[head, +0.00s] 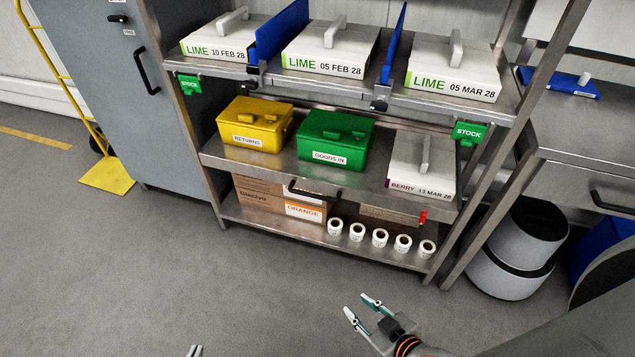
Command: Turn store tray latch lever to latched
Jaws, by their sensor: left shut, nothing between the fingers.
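The middle shelf looks like a pull-out tray (352,185) with a dark handle (314,191) on its front edge. A small red piece (422,217), probably the latch lever, shows below the tray's front edge near its right end. It is too small to tell which way it is turned. My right gripper (362,306) is open and empty over the floor, below and left of the red piece. My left gripper (195,351) only shows its fingertips at the bottom edge; they are together, with nothing between them, far from the tray.
The tray carries a yellow box (253,122), a green box (335,138) and a white BERRY tub (421,166). Several white rolls (380,237) and a cardboard box (262,198) are on the bottom shelf. A round bin (518,250) stands right. The floor in front is clear.

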